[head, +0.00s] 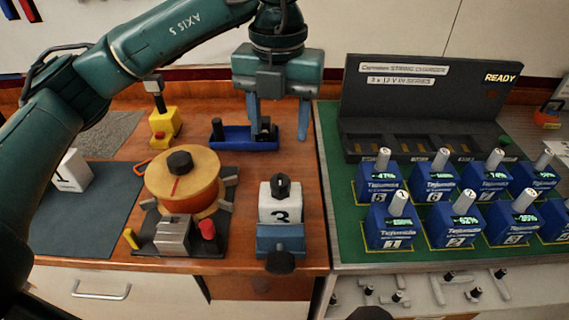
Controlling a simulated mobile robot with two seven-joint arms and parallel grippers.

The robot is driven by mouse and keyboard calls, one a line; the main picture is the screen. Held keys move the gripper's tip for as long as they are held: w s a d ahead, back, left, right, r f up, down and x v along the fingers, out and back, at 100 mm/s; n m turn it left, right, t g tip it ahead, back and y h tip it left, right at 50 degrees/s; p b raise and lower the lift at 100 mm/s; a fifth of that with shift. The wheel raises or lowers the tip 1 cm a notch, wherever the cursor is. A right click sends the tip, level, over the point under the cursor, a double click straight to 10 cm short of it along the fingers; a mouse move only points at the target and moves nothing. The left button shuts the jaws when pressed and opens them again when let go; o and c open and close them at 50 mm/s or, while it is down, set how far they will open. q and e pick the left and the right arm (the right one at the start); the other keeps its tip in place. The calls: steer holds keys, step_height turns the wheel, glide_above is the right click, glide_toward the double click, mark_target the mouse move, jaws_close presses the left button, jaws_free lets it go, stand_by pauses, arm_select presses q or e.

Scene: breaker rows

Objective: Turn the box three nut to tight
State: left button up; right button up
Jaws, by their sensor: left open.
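Box three (271,209) is a white block marked "3", standing in a blue holder (280,240) with a dark knob at its front, near the front of the wooden bench. The nut (281,187) is a dark knob on top of the box. My left gripper (278,127) is open, with its two blue-grey fingers pointing down. In the picture it shows behind and above box three, apart from the nut, near a blue tray (230,143). My right gripper is not in view.
A round orange device (196,182) with a dark knob stands left of box three. A white box marked "1" (73,171) sits on a dark mat at far left. A yellow block (164,125) stands behind. On the right are several blue batteries and a dark charger (425,105) showing READY.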

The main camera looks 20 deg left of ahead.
mark_target(280, 178)
arm_select(q)
step_height(280, 178, down, 12)
steer(key=shift+r+p, duration=0.25)
steer(key=shift+p, duration=0.65)
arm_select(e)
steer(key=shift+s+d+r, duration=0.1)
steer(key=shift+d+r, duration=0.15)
arm_select(q)
steer(key=c, duration=1)
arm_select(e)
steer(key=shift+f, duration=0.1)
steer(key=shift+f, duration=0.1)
